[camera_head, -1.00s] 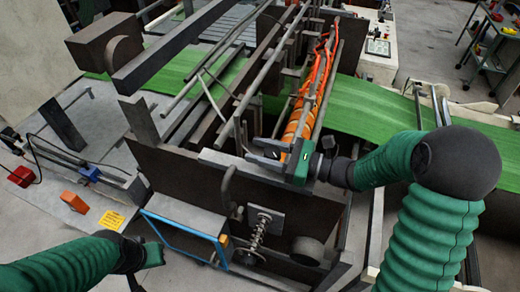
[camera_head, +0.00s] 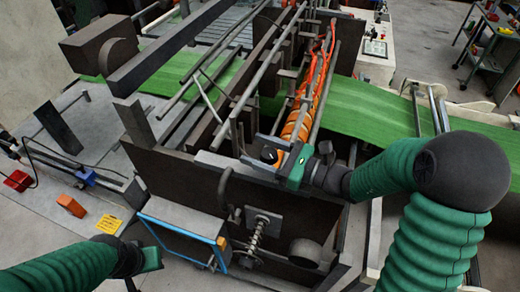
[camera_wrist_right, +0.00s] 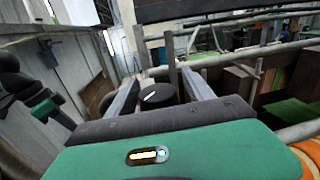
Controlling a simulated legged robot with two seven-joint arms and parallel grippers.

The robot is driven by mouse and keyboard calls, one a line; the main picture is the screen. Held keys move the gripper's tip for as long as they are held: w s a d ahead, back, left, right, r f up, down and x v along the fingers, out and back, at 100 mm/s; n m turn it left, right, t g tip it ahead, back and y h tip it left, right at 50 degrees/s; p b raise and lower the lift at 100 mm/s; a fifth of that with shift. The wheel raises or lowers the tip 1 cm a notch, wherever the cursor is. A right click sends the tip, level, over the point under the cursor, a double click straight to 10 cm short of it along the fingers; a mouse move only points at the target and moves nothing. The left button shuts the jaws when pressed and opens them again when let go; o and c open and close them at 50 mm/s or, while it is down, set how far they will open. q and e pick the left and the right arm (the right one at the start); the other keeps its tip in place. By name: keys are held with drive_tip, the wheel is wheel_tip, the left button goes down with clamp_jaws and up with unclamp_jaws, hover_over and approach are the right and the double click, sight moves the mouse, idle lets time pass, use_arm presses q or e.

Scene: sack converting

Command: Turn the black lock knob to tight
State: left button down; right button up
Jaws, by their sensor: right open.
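The black lock knob (camera_wrist_right: 158,95) is a round dark disc with a white mark on its face. In the right wrist view it sits between the two grey fingers of my right gripper (camera_wrist_right: 158,78), which are apart, with a visible gap to the fingers. In the head view the right gripper (camera_head: 250,148) reaches left over the machine's front edge, with the dark knob (camera_head: 268,154) between its fingers. I cannot tell whether either finger touches it. My left gripper (camera_head: 150,258) is low at the left, away from the knob; its fingers are not clear.
The dark machine frame (camera_head: 180,180) carries metal bars and an orange roll (camera_head: 298,120) close behind the right gripper. A curved handle (camera_head: 226,186) and a spring rod (camera_head: 257,236) stand on its front. A green web (camera_head: 370,110) runs across. A blue-edged box (camera_head: 185,220) is near the left gripper.

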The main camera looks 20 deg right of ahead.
drive_tip(key=b+v, duration=0.5)
drive_tip(key=v, duration=1.1)
drive_tip(key=shift+d+f, duration=0.15)
drive_tip(key=shift+d, duration=0.1)
drive_tip(key=shift+s+d, duration=0.2)
drive_tip(key=shift+a, duration=0.1)
